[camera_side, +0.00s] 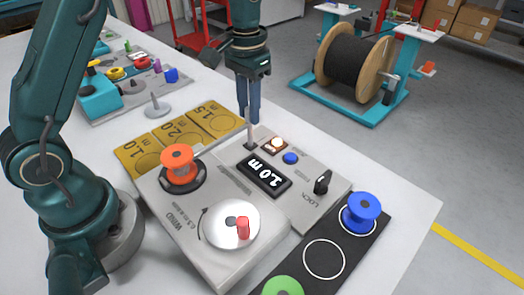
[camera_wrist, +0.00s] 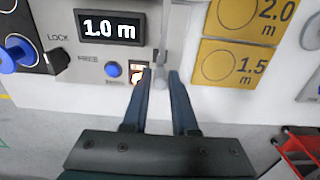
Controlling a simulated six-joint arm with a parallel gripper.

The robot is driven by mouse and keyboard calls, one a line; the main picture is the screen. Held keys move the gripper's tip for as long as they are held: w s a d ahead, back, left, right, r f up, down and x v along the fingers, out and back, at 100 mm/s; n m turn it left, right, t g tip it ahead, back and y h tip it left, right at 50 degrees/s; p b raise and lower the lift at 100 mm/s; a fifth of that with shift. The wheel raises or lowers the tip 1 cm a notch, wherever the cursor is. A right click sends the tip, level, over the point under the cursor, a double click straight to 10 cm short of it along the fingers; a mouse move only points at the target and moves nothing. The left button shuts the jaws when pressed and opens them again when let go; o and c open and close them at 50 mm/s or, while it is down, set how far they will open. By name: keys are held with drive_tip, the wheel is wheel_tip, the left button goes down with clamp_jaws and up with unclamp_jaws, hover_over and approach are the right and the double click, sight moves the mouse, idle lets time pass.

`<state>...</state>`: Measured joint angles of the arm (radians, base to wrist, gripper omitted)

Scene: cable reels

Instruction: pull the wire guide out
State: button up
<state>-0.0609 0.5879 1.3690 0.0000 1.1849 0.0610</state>
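The wire guide (camera_side: 249,130) looks like a thin grey upright rod on the edge of the grey winding machine (camera_side: 222,184), beside the lit button. In the wrist view the grey wire guide (camera_wrist: 162,78) shows its rounded end between my fingertips. My gripper (camera_side: 253,118) points down at the far side of the machine, close to the rod. In the wrist view my gripper (camera_wrist: 161,74) is open, with one finger on each side of the guide's end. I cannot tell whether either finger touches it.
An orange spool (camera_side: 179,165) and a silver crank disc (camera_side: 218,226) with a red handle sit on the machine. Its display (camera_side: 264,176) reads 1.0 m. Yellow length mats (camera_side: 180,134) lie left. A black strip (camera_side: 345,262) carries blue and green spools. A disc with a peg (camera_side: 157,109) stands behind.

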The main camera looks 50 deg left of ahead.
clamp_jaws()
drive_tip(key=shift+w, duration=1.7)
drive_tip(key=o, duration=0.6)
unclamp_jaws()
drive_tip(key=shift+c, duration=0.2)
wheel_tip(320, 180, up, 7)
